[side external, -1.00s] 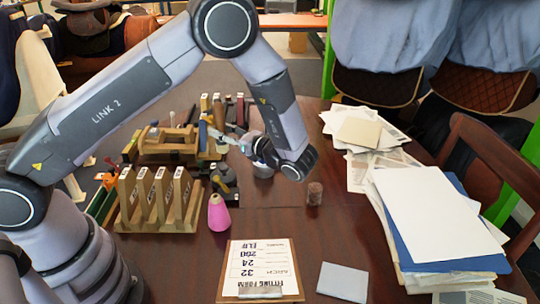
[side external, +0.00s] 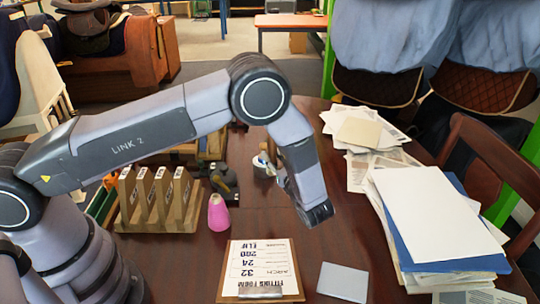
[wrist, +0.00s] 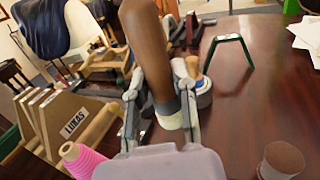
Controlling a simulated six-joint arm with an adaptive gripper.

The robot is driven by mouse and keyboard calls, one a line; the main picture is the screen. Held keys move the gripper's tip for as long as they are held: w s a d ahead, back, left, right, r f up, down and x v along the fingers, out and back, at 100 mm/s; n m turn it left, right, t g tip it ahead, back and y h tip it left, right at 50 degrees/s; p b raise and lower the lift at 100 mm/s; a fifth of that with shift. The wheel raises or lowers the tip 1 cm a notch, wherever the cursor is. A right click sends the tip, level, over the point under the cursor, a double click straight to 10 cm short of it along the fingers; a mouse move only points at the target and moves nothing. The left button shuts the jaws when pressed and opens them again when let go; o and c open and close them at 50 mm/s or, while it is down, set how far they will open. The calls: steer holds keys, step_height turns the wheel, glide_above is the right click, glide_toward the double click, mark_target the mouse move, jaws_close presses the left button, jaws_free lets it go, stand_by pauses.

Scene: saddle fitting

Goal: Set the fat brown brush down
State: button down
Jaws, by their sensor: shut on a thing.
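The fat brown brush (wrist: 146,48) is between my gripper's fingers (wrist: 160,85) in the wrist view. Its thick brown handle points up and away, and its pale end (wrist: 173,120) is toward my palm. My gripper is shut on it. In the side view my gripper (side external: 277,170) is beside a small grey-white cup (side external: 262,168), above the dark table. The brush is hard to make out there. The cup also shows behind the right finger in the wrist view (wrist: 204,94). I cannot tell whether the brush touches anything below.
A wooden rack (side external: 160,200) and a pink thread cone (side external: 218,213) stand left. A clipboard form (side external: 262,265) and grey pad (side external: 342,282) lie in front. Papers (side external: 440,215) cover the right. A short brown cylinder (wrist: 282,160) stands at the wrist view's lower right.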

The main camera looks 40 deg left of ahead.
steer(key=shift+f, duration=5.55)
steer(key=shift+f, duration=0.55)
steer(key=c, duration=0.8)
jaws_free()
steer(key=shift+c, duration=0.2)
